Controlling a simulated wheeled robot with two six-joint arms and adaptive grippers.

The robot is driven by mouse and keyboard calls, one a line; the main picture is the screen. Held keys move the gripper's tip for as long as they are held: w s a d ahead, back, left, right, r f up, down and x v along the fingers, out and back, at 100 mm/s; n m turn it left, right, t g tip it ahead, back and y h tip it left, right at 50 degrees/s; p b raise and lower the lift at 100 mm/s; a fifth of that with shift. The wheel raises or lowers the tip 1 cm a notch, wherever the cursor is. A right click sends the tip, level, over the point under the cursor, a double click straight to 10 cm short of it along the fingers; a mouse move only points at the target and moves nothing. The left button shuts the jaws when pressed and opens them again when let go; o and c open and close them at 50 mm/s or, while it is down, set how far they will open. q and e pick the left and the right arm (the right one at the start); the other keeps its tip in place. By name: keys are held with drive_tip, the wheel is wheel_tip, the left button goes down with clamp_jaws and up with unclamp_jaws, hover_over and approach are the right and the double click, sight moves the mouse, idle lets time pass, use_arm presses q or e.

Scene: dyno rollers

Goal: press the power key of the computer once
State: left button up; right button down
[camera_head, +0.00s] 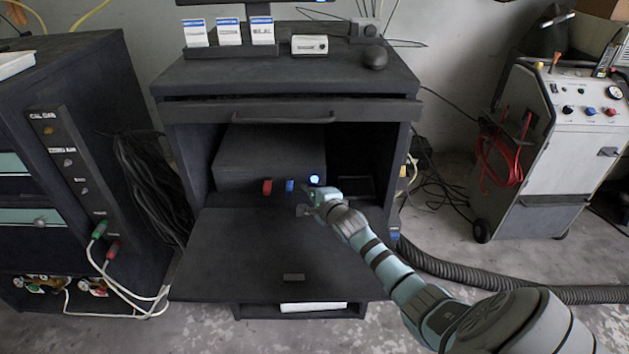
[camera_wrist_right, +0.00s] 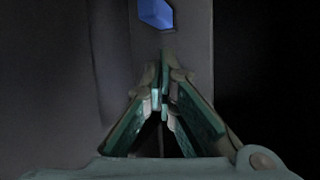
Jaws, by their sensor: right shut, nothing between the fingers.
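The computer (camera_head: 268,150) is a dark box inside the open cabinet. A lit bluish-white round key (camera_head: 314,180) is on the right of its front; it looks like the power key. My right gripper (camera_head: 306,200) is shut and empty, a little below and in front of the lit key. I cannot tell whether it touches anything. In the right wrist view the fingertips (camera_wrist_right: 163,58) are together, just below a blue patch (camera_wrist_right: 156,13) on a grey face; I cannot tell whether this is the lit key. My left gripper is not in view.
A red piece (camera_head: 267,187) and a blue piece (camera_head: 290,185) sit left of the lit key. The lowered flap (camera_head: 240,250) below the computer is mostly clear. A drawer (camera_head: 290,112) overhangs the opening. A wheeled machine (camera_head: 560,150) stands at right.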

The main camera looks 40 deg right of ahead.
drive_tip(key=shift+w+d, duration=0.1)
drive_tip(key=shift+w, duration=0.05)
drive_tip(key=shift+w+d, duration=0.15)
drive_tip(key=shift+w, duration=0.05)
idle(0.3)
drive_tip(key=shift+w+d+b, duration=0.25)
drive_tip(key=shift+w+b, duration=0.05)
idle(0.6)
idle(0.4)
drive_tip(key=shift+s+a+r+p, duration=0.1)
drive_tip(key=shift+s+a+p, duration=0.4)
drive_tip(key=shift+p, duration=0.65)
drive_tip(key=shift+s, duration=0.15)
